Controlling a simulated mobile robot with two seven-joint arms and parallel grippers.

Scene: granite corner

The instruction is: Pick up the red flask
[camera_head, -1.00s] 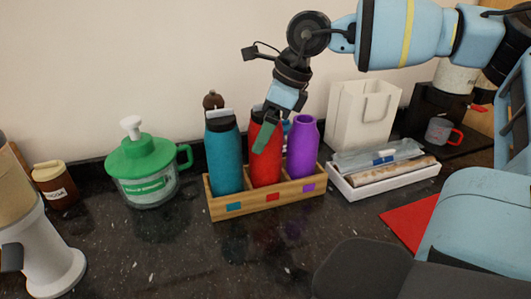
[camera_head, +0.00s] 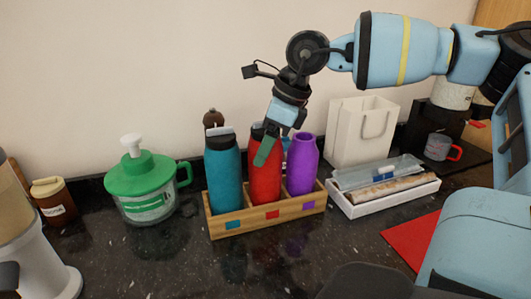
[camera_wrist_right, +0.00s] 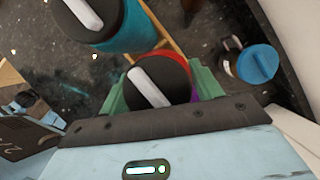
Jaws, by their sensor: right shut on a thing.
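The red flask (camera_head: 265,180) stands upright in the middle slot of a wooden holder (camera_head: 250,221), between a teal flask (camera_head: 223,172) and a purple bottle (camera_head: 302,165). My right gripper (camera_head: 266,148) reaches down from above and is shut on the red flask near its dark lid. In the right wrist view the red flask (camera_wrist_right: 178,67) shows its black lid and white handle between the green fingers of the gripper (camera_wrist_right: 160,92). The teal flask (camera_wrist_right: 120,25) is just beside it there. My left gripper is not in view.
A green-lidded container (camera_head: 145,185) stands left of the holder. A white tray with wrapped rolls (camera_head: 385,203) and a white paper bag (camera_head: 360,130) stand to the right. The counter in front of the holder (camera_head: 230,265) is mostly clear.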

